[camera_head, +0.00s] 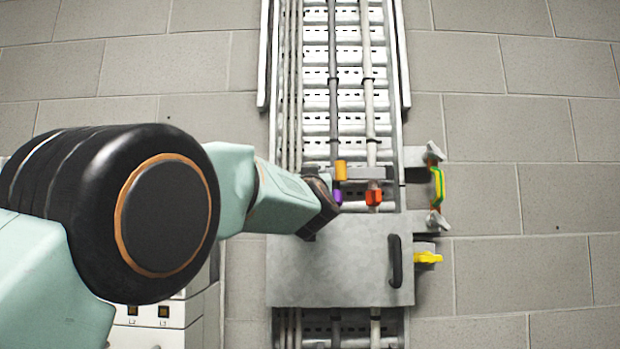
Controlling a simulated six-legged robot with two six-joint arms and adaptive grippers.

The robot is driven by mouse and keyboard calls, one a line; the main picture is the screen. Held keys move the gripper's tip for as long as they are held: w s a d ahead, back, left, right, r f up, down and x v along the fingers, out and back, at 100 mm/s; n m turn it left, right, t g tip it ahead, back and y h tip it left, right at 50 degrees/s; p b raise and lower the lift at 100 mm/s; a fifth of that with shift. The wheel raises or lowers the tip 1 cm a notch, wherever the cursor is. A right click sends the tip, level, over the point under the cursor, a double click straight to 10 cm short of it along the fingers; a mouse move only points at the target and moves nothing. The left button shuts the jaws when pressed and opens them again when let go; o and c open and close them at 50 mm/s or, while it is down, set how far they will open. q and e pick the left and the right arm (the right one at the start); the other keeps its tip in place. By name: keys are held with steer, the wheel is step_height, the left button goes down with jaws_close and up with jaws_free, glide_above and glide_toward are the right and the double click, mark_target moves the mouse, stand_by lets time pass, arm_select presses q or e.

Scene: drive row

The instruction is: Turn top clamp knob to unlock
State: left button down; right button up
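On the right side of the cable ladder, a grey clamp knob (434,153) sits at the top of a bracket. A second grey knob (437,221) sits below it. A green and yellow piece (438,186) stands upright between the two knobs. My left arm reaches in from the left, and its dark gripper (322,208) is in front of the ladder, well left of the knobs and apart from them. Its fingers are not clear, so I cannot tell whether it is open or shut. My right gripper is not in view.
A grey metal box (335,268) with a black handle (394,261) is below the gripper. A yellow lever (428,258) sticks out to its right. Orange (373,197), amber (341,170) and purple (337,196) pieces sit on the ladder's pipes. Bare block wall (540,200) lies right.

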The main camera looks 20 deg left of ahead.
arm_select(q)
steer(key=shift+s+r, duration=0.2)
steer(key=shift+r, duration=0.3)
steer(key=c, duration=1.7)
jaws_free()
steer(key=o, duration=0.3)
steer(key=shift+s+d+f, duration=0.1)
steer(key=shift+s+f, duration=0.05)
steer(key=shift+f, duration=0.3)
steer(key=v, duration=1.1)
steer(key=shift+s+d, duration=0.1)
steer(key=shift+s, duration=0.1)
steer(key=shift+s, duration=0.1)
